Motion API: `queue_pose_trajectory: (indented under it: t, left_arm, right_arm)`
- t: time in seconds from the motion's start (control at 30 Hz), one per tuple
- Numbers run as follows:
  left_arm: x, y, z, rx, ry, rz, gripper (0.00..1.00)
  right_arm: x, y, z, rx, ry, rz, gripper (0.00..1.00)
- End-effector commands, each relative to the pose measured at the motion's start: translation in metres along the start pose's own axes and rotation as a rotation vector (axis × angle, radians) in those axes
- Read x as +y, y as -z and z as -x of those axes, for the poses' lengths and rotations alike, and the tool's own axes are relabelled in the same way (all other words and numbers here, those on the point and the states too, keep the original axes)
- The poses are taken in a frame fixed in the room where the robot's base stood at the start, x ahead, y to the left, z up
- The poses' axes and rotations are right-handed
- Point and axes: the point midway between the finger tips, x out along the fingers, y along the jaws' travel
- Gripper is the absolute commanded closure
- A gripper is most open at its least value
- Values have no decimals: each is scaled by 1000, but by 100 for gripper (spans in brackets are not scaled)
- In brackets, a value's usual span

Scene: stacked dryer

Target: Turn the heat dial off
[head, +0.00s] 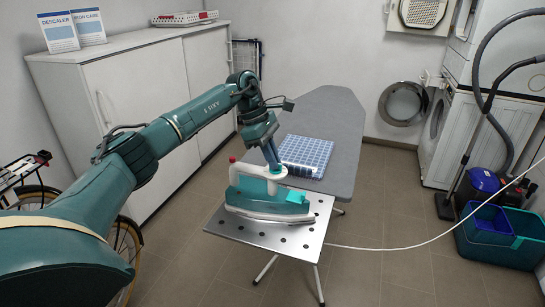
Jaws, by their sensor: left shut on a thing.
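A teal and white steam iron (250,200) stands on the perforated metal rest (240,232) at the near end of the ironing board. It has a white handle and a red knob (232,159) at its left end. My left gripper (274,169) reaches down from above and is shut on a part at the right end of the iron's handle. The gripper hides that part, and I cannot make out the heat dial or its setting. My right gripper is not in view.
The grey ironing board (335,125) carries a folded blue checked cloth (305,153) just behind the iron. A white cable (400,248) runs right from the rest. A white cabinet (140,95) stands left; a teal tub (500,250) and vacuum cleaner (482,183) stand right.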

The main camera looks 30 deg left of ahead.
Motion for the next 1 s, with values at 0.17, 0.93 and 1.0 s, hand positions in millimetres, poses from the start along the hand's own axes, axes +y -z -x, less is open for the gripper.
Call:
queue_pose_trajectory:
  t: [0.17,0.93,1.0]
  left_arm:
    - [0,0,1,1,-2,-1,100]
    - [1,0,19,-1,-4,0,70]
    - [1,0,33,-1,-5,0,70]
  right_arm:
    - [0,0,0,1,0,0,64]
    - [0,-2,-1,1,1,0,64]
    - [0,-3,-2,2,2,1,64]
